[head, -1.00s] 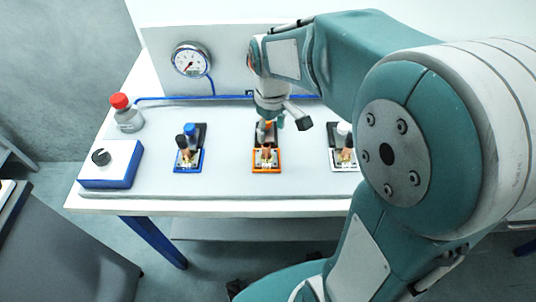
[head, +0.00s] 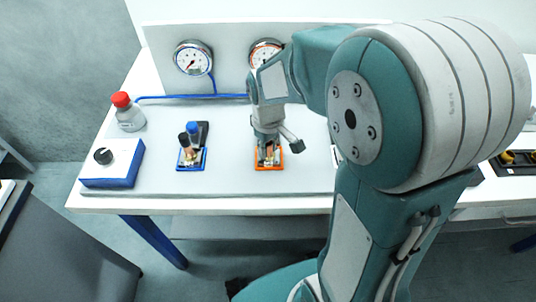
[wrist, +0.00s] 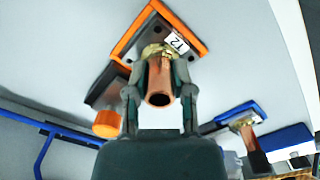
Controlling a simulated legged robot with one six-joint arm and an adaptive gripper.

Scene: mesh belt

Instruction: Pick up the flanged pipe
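A copper pipe (wrist: 160,78) with a brass flange at its base stands in the orange-framed station (wrist: 134,36) marked T2. Its open end faces the wrist camera. My gripper (wrist: 160,75) has one finger on each side of the pipe, with visible gaps between fingers and pipe, so it looks open around it. In the head view my gripper (head: 267,136) is right above the orange-framed station (head: 268,167) and hides most of the pipe. A second copper pipe (head: 191,152) is in the blue-framed station (head: 188,168) to the left.
Gauges (head: 193,58) are on the back panel.

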